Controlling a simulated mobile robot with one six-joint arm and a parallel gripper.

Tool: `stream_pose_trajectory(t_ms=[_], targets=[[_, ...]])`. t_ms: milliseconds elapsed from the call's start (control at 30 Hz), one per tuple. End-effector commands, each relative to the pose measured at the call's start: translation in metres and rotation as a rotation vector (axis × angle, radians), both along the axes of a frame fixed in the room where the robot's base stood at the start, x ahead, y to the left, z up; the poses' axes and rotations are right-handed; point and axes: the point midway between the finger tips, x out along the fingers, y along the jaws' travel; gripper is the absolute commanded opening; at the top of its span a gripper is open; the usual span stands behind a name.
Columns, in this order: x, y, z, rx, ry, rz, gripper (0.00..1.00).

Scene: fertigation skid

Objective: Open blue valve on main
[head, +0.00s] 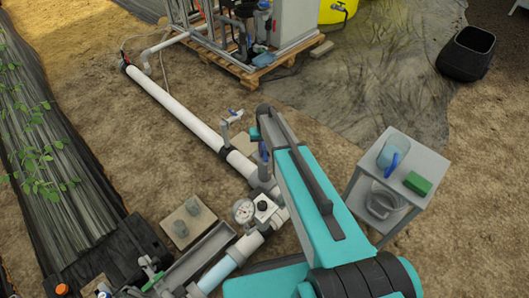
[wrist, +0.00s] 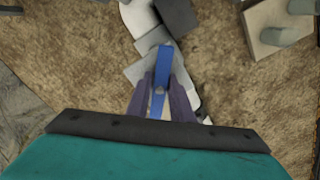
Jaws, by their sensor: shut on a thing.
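The white main pipe (head: 180,107) runs diagonally over the soil from the skid toward the front, with grey fittings. In the wrist view, a blue valve handle (wrist: 163,66) points up the picture over grey fittings and white pipe (wrist: 138,18). My gripper (wrist: 163,84) is shut on this handle, with one finger on each side. In the head view, my gripper (head: 263,152) is at the main, largely hidden by my arm.
A pressure gauge (head: 243,211) sits nearer on the line. A grey stand (head: 410,201) with a jug (head: 392,152) and green block (head: 418,183) is at right. A black bin (head: 466,54) is farther back.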

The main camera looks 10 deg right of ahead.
Motion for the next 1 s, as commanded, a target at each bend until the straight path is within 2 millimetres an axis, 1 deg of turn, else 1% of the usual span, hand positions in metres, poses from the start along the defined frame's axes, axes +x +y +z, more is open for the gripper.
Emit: stream_pose_trajectory(t_ms=[33, 1000], targets=[[0.0007, -0.0061, -0.0188, -0.011, -0.003, 0.040, 0.00], [0.0010, -0.0045, -0.0189, -0.016, -0.002, 0.676, 0.00]])
